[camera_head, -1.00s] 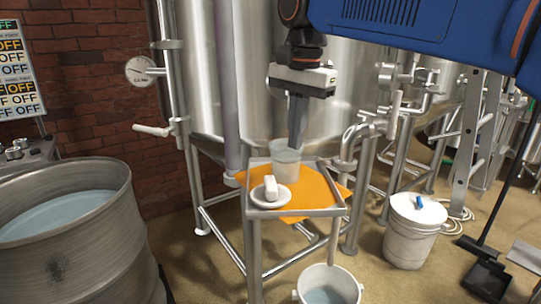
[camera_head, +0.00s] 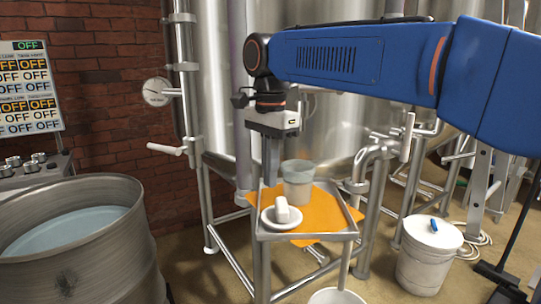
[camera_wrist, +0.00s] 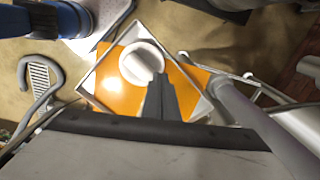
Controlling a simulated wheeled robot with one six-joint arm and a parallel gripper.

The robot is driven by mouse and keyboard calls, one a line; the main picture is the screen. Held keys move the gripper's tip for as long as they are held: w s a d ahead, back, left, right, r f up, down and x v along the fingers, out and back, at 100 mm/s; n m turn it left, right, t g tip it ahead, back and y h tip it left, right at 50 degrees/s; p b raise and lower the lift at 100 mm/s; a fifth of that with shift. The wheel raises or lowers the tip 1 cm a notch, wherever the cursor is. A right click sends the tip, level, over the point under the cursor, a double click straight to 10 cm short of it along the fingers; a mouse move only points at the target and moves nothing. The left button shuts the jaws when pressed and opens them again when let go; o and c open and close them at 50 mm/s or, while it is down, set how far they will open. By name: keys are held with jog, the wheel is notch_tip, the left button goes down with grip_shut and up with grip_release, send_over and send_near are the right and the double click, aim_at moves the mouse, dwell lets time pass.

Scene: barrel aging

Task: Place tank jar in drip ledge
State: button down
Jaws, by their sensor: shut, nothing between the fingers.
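A translucent grey jar (camera_head: 298,184) stands upright on the orange surface (camera_head: 325,207) of a small metal-framed stand (camera_head: 310,237), which I take to be the drip ledge. My gripper (camera_head: 271,182) points down just left of the jar in the head view. Its narrow fingers are shut and empty. I cannot tell whether they touch the jar. In the wrist view, my gripper (camera_wrist: 158,80) reaches over the orange surface (camera_wrist: 105,95), beside a white round dish (camera_wrist: 135,66). I cannot make out the jar there.
The white dish (camera_head: 270,220) with a white block (camera_head: 282,209) sits in front of the jar. A large steel tank (camera_head: 345,120) with pipes stands behind. A metal barrel (camera_head: 110,250) is at left, and a lidded white bucket (camera_head: 425,265) is at right on the floor.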

aim_at(289, 173)
jog(key=shift+f, duration=0.9)
jog(key=shift+w+d+f, duration=0.15)
jog(key=shift+w+d, duration=0.6)
jog(key=shift+d, duration=0.05)
jog(key=shift+w+d, duration=0.6)
jog(key=shift+d, duration=0.1)
jog(key=shift+w+d, duration=0.4)
jog(key=shift+d, duration=0.05)
jog(key=shift+w+d, duration=0.25)
